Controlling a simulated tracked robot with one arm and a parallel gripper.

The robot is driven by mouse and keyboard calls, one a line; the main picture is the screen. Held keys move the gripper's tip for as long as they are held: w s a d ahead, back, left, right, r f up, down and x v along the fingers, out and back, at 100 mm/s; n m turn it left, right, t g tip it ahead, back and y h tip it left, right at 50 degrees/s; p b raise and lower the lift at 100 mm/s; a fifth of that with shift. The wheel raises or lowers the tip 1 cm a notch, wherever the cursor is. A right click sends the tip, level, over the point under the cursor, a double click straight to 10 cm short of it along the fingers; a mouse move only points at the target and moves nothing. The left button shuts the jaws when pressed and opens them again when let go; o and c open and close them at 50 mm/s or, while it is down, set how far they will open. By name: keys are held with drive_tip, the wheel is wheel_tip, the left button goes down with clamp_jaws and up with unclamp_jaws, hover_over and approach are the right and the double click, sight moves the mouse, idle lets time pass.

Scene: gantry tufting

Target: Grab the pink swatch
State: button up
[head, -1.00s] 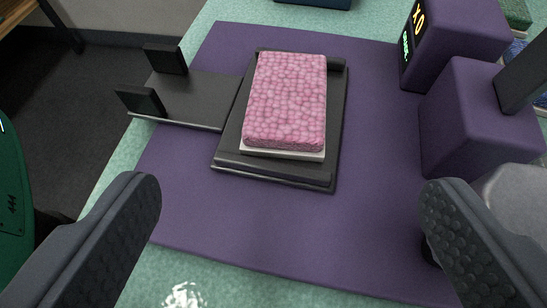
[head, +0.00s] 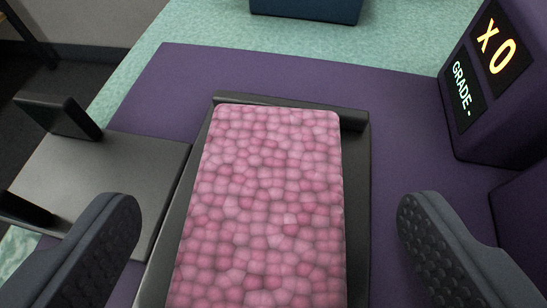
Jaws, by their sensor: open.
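The pink swatch (head: 265,205) is a rectangular pad with a bumpy, cobbled pink top. It lies on a black tray (head: 358,190) with raised bars at its edges, in the middle of the head view. The swatch's near end runs out of the bottom of the picture. My gripper (head: 268,225) is open and empty. One finger is to the left of the swatch and the other to its right, both apart from it and seemingly above and nearer the camera.
The tray rests on a purple mat (head: 400,110). A dark side plate with upright posts (head: 105,165) joins the tray's left. A purple box with a lit display (head: 490,70) stands at the right. A dark blue container (head: 305,10) is at the back.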

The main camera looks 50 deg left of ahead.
sight(268, 206)
drive_tip(key=shift+x, duration=1.35)
drive_tip(key=c, duration=1.1)
drive_tip(key=shift+r, duration=0.2)
drive_tip(key=shift+c, duration=0.2)
